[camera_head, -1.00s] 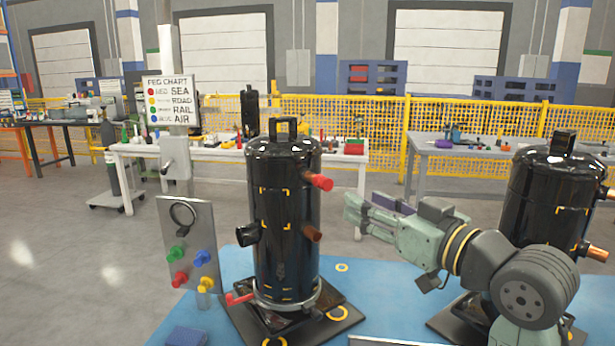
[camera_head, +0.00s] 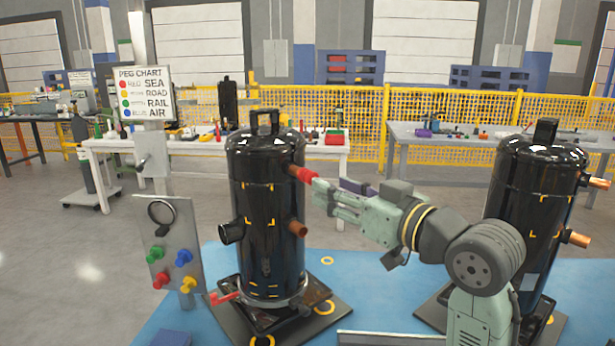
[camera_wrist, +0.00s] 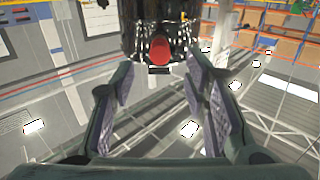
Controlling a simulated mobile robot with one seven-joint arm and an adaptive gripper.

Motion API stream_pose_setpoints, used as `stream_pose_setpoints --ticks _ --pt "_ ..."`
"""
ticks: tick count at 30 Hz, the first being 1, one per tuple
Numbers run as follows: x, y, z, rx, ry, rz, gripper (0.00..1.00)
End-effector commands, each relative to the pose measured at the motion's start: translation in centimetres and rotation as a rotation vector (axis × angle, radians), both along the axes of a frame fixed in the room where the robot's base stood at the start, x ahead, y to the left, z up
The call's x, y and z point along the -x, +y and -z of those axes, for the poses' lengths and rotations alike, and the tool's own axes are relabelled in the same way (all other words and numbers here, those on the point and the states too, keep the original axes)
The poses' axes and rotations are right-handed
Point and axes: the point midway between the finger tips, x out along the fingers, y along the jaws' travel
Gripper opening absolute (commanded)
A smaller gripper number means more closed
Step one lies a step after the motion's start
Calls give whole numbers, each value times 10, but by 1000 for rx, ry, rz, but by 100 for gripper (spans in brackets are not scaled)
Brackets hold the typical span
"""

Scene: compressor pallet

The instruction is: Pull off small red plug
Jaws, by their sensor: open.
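The small red plug (camera_head: 305,174) sits on the copper stub at the upper right of the left black compressor (camera_head: 265,215). In the wrist view the red plug (camera_wrist: 160,50) faces me, centred just beyond the fingertips. My gripper (camera_head: 316,193) is to the right of the plug, its fingertips close to the plug's outer end. In the wrist view my gripper (camera_wrist: 160,76) is open, with ridged pads on both sides and nothing between them. I cannot tell whether a finger touches the plug.
A bare copper stub (camera_head: 298,229) sticks out below the plug. Another red piece (camera_head: 222,298) is low on the compressor's left. A panel with coloured pegs (camera_head: 174,245) stands left. A second black compressor (camera_head: 533,220) is right, behind my arm.

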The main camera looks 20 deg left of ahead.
Motion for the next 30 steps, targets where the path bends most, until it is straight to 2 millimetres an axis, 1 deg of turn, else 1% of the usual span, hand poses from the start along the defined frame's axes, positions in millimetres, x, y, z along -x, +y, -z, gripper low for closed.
stream_pose_setpoints --ticks 1,6,12,18,30 --pt "-4 7 0 0 1 -2 42" --pt "-15 29 -1 0 1 -3 42" --pt "-26 48 -1 0 1 -1 42" --pt "-31 56 0 0 0 0 42" --pt "-31 56 0 0 0 0 42"
